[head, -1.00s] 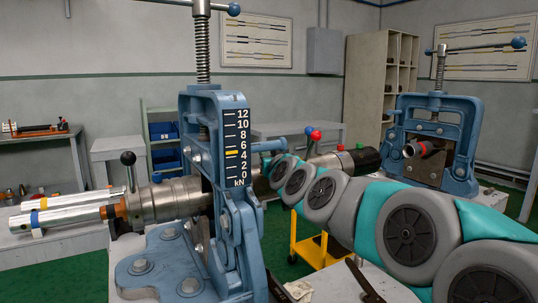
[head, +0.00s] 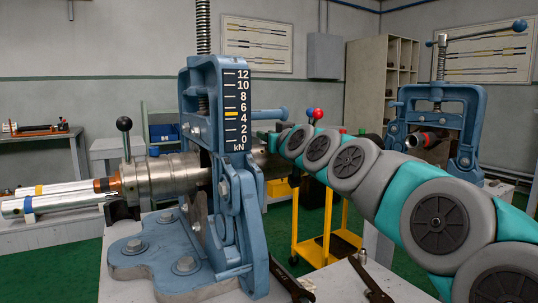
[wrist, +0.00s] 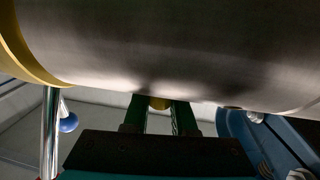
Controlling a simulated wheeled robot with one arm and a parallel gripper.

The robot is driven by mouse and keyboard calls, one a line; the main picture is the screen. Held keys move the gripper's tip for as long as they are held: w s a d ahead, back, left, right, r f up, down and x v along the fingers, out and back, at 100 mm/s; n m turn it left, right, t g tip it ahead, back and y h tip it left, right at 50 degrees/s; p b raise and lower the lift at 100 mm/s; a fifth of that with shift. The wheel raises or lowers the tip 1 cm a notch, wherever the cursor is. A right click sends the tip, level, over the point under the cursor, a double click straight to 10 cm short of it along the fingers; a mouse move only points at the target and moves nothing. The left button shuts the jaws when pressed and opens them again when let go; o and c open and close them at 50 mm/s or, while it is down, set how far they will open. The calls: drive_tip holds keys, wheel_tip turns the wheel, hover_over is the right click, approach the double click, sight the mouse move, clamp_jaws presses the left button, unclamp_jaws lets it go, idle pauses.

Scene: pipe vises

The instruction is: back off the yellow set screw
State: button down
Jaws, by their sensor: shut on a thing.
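In the wrist view my gripper (wrist: 158,117) has its green fingers closed on the yellow set screw (wrist: 158,102). Only a small yellow part of the screw shows between the fingertips, against the lower side of a large grey metal cylinder (wrist: 170,45). In the head view the blue vise (head: 207,105) holds the metal pipe assembly (head: 165,175) crosswise. Its kN scale (head: 236,110) has a yellow mark at about 5.
A second blue vise (head: 468,110) stands at the back right. A yellow cart (head: 325,243) is on the green floor behind the bench. Wrenches (head: 290,284) lie near the vise's base. A blue ball (wrist: 68,123) on a rod is at the left in the wrist view.

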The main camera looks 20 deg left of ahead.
drive_tip(key=b, duration=0.2)
drive_tip(key=n+g+y+b, duration=0.1)
drive_tip(key=b, duration=0.1)
drive_tip(key=shift+s+a+f, duration=0.1)
drive_tip(key=shift+a+f, duration=0.05)
drive_tip(key=shift+f, duration=0.25)
drive_tip(key=shift+s+a+r+n+g+y+b, duration=0.1)
drive_tip(key=shift+n+g+y+b, duration=0.4)
drive_tip(key=shift+g+b, duration=0.15)
drive_tip(key=shift+s+a+r+n+g+y+b, duration=0.1)
drive_tip(key=shift+n+g+y+b, duration=0.3)
drive_tip(key=shift+g+y+b, duration=0.15)
drive_tip(key=shift+r+n+g+y, duration=0.15)
drive_tip(key=shift+n+g+y, duration=0.1)
drive_tip(key=shift+n+g, duration=0.2)
drive_tip(key=shift+s+n+g+y+p, duration=0.2)
drive_tip(key=shift+n+g+y+p, duration=0.35)
drive_tip(key=shift+g, duration=0.5)
drive_tip(key=shift+s+a+n+g+y+p, duration=0.1)
drive_tip(key=shift+n+g+y+p, duration=0.1)
drive_tip(key=shift+n+g, duration=0.2)
drive_tip(key=shift+s+n+g+y+p, duration=0.1)
drive_tip(key=shift+n+g+p, duration=0.15)
drive_tip(key=shift+g, duration=0.25)
drive_tip(key=c, duration=0.7)
unclamp_jaws()
drive_tip(key=shift+c, duration=0.2)
